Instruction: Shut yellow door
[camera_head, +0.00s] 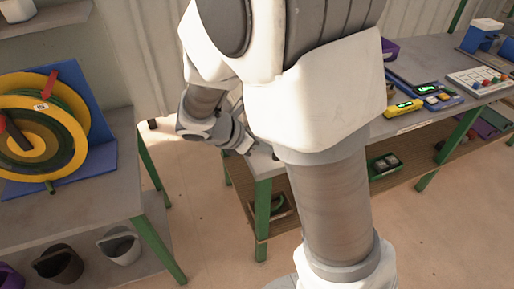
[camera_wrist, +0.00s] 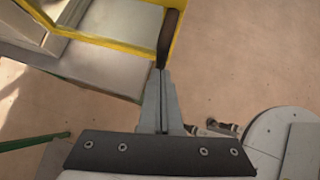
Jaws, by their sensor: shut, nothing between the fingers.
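The yellow door (camera_wrist: 110,43) shows at the top of the wrist view as a yellow frame, cut off by the picture edge. A dark upright handle (camera_wrist: 168,36) stands at its right corner. My gripper (camera_wrist: 161,73) is shut and empty. Its fingertips are right at the lower end of the handle; I cannot tell whether they touch it. In the head view my gripper (camera_head: 246,147) is low beside the workbench corner, partly hidden by my arm. I cannot make out the door in the head view, where my arm covers much of the middle.
A hose reel (camera_head: 42,130) in yellow and green stands on the left table (camera_head: 95,195). The right workbench (camera_head: 425,118) bears a yellow device (camera_head: 403,108) and a button panel (camera_head: 480,80). Open floor (camera_head: 205,215) lies between the tables.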

